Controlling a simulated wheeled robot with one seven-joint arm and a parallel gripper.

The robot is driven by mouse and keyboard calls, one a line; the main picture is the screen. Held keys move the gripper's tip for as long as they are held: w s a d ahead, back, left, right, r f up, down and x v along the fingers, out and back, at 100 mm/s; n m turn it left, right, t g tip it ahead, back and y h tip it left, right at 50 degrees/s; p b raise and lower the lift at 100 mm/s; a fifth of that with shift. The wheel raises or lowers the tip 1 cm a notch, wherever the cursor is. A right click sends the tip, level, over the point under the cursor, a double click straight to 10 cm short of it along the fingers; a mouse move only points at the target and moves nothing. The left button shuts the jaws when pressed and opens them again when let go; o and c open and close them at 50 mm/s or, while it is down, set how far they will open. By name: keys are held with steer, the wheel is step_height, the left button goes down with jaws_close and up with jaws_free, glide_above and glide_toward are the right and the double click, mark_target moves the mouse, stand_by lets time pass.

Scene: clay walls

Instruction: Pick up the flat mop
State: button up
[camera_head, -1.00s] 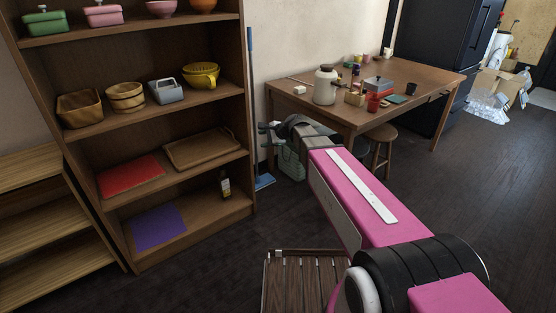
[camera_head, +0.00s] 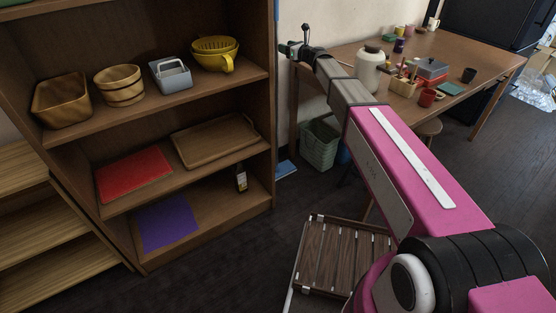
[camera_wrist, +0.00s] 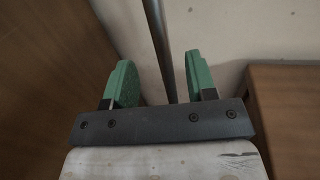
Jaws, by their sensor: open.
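The flat mop stands against the wall in the gap between the shelf unit and the table. In the head view its blue flat head (camera_head: 285,169) is on the floor and a bit of its blue handle (camera_head: 277,10) shows at the top; the stretch between is mostly hidden. My gripper (camera_head: 290,48) is beside the shelf's right edge, at the height of the gap. In the wrist view my gripper (camera_wrist: 159,62) has its green fingers spread, and the dark-looking mop handle (camera_wrist: 154,22) runs between them. I cannot tell how deep it lies between the fingers.
The brown shelf unit (camera_head: 262,150) rises close left of my gripper. The table (camera_head: 470,62) with jars and cups stands to the right. A green basket (camera_head: 319,146) and a slatted wooden stool (camera_head: 340,262) are below my arm. Dark floor is open at right.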

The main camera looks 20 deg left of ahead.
mark_target(276, 44)
steer(key=x, duration=0.7)
steer(key=shift+f, duration=0.25)
jaws_close()
